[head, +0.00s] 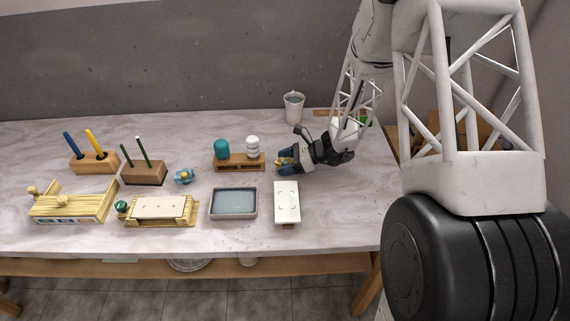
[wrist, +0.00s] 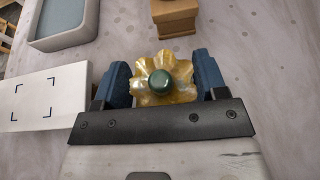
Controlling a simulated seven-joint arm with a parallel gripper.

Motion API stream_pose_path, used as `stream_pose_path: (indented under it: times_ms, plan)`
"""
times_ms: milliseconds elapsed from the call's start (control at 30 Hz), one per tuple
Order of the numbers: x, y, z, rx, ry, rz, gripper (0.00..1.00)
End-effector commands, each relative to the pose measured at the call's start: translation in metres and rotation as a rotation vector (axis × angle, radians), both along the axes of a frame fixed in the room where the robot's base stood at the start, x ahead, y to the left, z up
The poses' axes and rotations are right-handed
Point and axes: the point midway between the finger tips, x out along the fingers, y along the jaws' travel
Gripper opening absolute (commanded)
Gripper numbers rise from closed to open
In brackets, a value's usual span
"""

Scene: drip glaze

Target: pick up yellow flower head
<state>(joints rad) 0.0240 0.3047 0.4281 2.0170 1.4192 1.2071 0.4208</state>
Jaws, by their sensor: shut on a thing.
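The yellow flower head (wrist: 182,78) has wavy yellow petals and a dark green round centre. In the wrist view it sits between the two blue fingers of my gripper (wrist: 163,82), which is shut on it. In the head view my gripper (head: 286,160) is low over the table, right of the wooden stand with the teal and white pieces. Only a little yellow shows there, between the fingers. I cannot tell whether the flower head still touches the table.
A white marked plate (head: 287,203) and a grey tray (head: 234,216) lie in front. A blue flower head (head: 183,176) lies left of the wooden stand (head: 239,167). A white cup (head: 293,106) stands behind. The table's right side (head: 345,205) is clear.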

Motion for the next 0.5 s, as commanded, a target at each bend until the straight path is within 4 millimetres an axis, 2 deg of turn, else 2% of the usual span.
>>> stream_pose_path:
  times_ms: [267, 500]
  plan:
    - [0.0, 0.0, 0.021, 0.0, -0.002, 0.0, 0.42]
    - [0.0, 0.0, 0.053, 0.0, -0.003, 0.0, 0.42]
